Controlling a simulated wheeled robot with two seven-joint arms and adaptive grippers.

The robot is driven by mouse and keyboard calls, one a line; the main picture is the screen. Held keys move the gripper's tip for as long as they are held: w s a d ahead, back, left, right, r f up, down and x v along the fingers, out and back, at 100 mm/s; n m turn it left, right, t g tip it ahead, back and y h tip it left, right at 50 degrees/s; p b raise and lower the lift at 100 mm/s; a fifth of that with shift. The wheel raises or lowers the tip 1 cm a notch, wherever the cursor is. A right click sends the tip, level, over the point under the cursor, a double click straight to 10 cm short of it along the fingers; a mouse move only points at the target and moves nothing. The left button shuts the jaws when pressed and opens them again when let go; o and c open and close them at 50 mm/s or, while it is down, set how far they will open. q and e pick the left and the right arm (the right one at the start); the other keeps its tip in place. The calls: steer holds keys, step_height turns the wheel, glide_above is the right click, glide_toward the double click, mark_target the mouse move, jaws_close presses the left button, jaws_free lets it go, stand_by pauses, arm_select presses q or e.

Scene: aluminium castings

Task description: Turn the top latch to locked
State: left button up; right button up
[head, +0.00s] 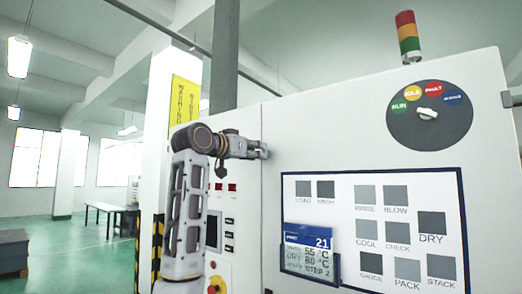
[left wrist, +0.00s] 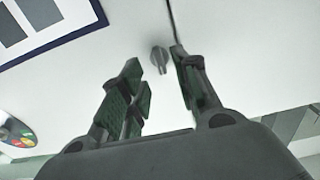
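The latch (left wrist: 158,58) is a small grey oblong knob on the white cabinet front, beside a dark door seam. In the left wrist view its long side runs roughly along the seam. My left gripper (left wrist: 155,66) is open, with one finger on each side of the latch in that picture. I see no clear contact, and the remaining distance is hard to tell. In the head view my left gripper (head: 263,150) is at the upper left of the white cabinet (head: 330,130) and hides the latch. My right gripper is not in view.
A blue-framed board (head: 373,174) with grey squares and a display card (head: 308,250) are right of my left arm. A round dial (head: 430,115) is higher up, under a signal tower (head: 407,38). A control panel (head: 219,236) is behind my arm. Open floor lies left.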

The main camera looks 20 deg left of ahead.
arm_select(q)
steer(key=p+x, duration=0.1)
steer(key=x, duration=0.2)
steer(key=shift+w+d, duration=0.15)
steer(key=shift+w, duration=0.15)
steer(key=shift+c, duration=0.3)
jaws_close()
